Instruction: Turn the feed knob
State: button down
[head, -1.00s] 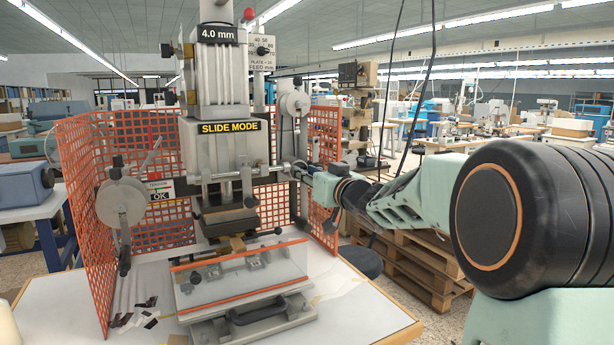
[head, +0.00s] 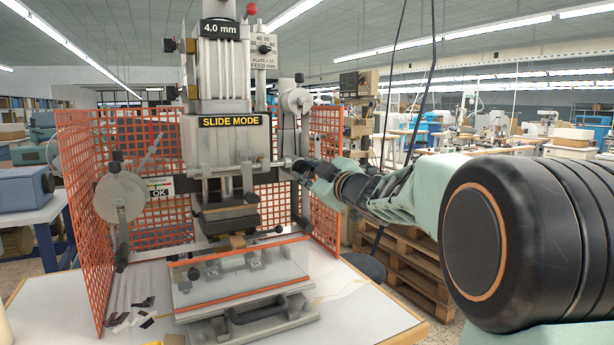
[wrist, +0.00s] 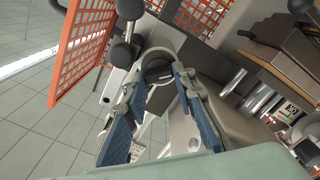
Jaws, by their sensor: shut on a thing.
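My gripper (head: 302,169) is at the right side of the grey press (head: 221,146), beside the end of its horizontal shaft. In the wrist view my gripper (wrist: 158,84) has its two blue-padded fingers closed about a dark round knob (wrist: 158,69). The knob is partly hidden by the fingers, and in the head view the arm's end hides the contact. A scale plate marked FEED mm with a small black knob (head: 264,49) is high on the press, apart from my gripper. The display (head: 219,29) reads 4.0 mm.
An orange mesh guard (head: 82,215) stands around the left and back of the press. A lever with a black ball (wrist: 122,53) is close beside my fingers. A sign (head: 228,121) reads SLIDE MODE. A clear front shield (head: 245,283) and handle are below.

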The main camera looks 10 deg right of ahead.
jog(key=shift+f+n, duration=0.1)
jog(key=shift+n, duration=0.5)
jog(key=c, duration=1.9)
grip_release()
jog(key=v, duration=1.2)
